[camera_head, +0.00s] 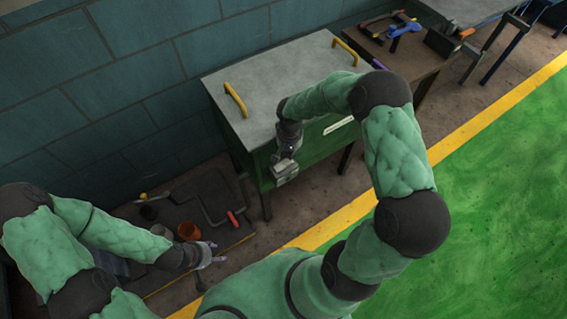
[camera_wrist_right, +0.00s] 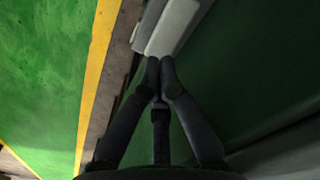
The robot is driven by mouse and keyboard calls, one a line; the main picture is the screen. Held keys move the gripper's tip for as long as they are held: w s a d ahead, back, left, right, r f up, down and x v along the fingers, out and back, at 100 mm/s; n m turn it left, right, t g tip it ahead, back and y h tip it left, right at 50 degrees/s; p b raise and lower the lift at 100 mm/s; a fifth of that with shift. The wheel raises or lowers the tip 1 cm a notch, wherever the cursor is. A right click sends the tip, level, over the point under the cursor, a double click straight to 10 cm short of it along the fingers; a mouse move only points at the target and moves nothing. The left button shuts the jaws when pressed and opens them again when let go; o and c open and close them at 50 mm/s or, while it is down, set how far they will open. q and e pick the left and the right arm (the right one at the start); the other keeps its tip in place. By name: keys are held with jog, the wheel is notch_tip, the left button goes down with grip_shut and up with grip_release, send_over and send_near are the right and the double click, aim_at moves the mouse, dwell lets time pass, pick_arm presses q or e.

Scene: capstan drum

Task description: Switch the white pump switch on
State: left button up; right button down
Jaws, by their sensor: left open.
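The white pump switch (camera_wrist_right: 172,28) is a pale block on the front of the green cabinet. In the head view it shows as a small light-grey box (camera_head: 285,173) at the cabinet's left front. My right gripper (camera_wrist_right: 161,68) has its two fingertips together, with nothing seen between them. The tips are right at the lower edge of the pale block; I cannot tell whether they touch it. In the head view the right gripper (camera_head: 286,157) partly covers the switch. My left gripper (camera_head: 213,256) is open and empty beside the low dark bench.
The green cabinet (camera_head: 262,92) has a grey top, two yellow handles and a white label (camera_head: 338,125). The low bench (camera_head: 190,202) holds a crank and an orange cup (camera_head: 188,231). A tool table (camera_head: 425,62) stands at right. The green floor (camera_head: 500,180) is clear.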

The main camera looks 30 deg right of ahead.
pick_arm(q)
jog(key=shift+f+b, duration=0.3)
pick_arm(e)
jog(key=shift+f, duration=0.35)
dwell(0.5)
pick_arm(q)
jog(key=shift+r, duration=0.15)
pick_arm(e)
jog(key=shift+r, duration=0.15)
pick_arm(q)
notch_tip(320, 180, up, 5)
jog(key=p, duration=0.5)
jog(key=shift+f, duration=0.2)
pick_arm(e)
notch_tip(320, 180, up, 7)
